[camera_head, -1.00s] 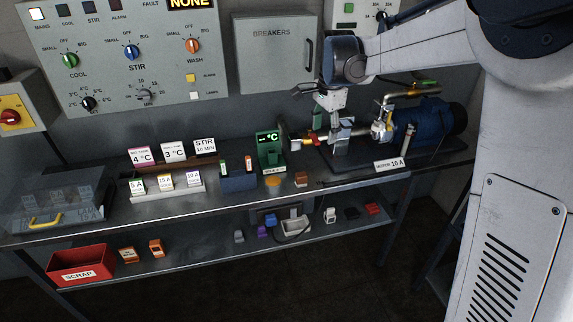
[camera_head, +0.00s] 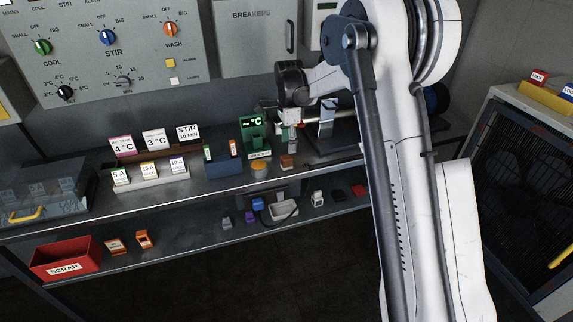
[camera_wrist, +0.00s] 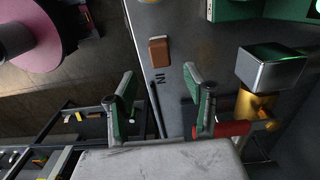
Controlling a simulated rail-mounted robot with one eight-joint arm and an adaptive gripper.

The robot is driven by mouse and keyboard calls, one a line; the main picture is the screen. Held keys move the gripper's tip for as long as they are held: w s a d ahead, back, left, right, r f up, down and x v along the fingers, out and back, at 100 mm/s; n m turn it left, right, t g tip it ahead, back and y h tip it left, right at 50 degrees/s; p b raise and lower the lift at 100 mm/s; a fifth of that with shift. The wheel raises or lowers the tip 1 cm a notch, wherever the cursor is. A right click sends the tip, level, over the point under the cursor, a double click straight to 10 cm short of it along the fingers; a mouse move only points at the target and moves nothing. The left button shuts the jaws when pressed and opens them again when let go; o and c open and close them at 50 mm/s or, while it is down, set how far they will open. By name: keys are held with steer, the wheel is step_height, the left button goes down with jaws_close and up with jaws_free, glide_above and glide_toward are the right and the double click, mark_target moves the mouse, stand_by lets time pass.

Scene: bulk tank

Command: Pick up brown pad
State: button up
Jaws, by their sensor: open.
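The brown pad (camera_head: 287,161) is a small block lying on the metal bench near its front edge, right of a flat orange disc. In the wrist view the brown pad (camera_wrist: 159,52) lies on the grey surface beyond the fingertips, roughly in line with the gap between them. My gripper (camera_wrist: 158,84) is open and empty, with its two green-lined fingers apart. In the head view my gripper (camera_head: 291,128) hangs above and behind the pad, near the pump assembly; its fingertips are hard to make out there. The pad is not touched.
A green display unit (camera_head: 254,137) and a blue holder (camera_head: 223,167) stand left of the pad. In the wrist view a metal block (camera_wrist: 272,67) and a red-handled brass fitting (camera_wrist: 245,118) sit close to the right finger. A lower shelf holds small items and a red scrap bin (camera_head: 66,258).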

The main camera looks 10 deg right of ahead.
mark_target(287, 157)
steer(key=shift+a+f+b, duration=0.15)
steer(key=shift+f+b, duration=0.15)
steer(key=shift+f, duration=1.45)
steer(key=shift+a+f+b, duration=0.15)
steer(key=shift+f+b, duration=0.15)
steer(key=shift+f, duration=1.45)
steer(key=c, duration=1.1)
steer(key=shift+r, duration=0.15)
step_height(287, 157, up, 4)
steer(key=shift+r+p, duration=0.1)
steer(key=shift+p, duration=0.4)
steer(key=s+a+r, duration=0.2)
steer(key=a, duration=0.1)
steer(key=s+a+r+p, duration=0.1)
steer(key=s+a+r, duration=0.1)
steer(key=a, duration=0.1)
steer(key=s+a+r, duration=0.2)
steer(key=a, duration=0.2)
steer(key=shift+r, duration=0.3)
steer(key=o, duration=0.4)
steer(key=c, duration=0.4)
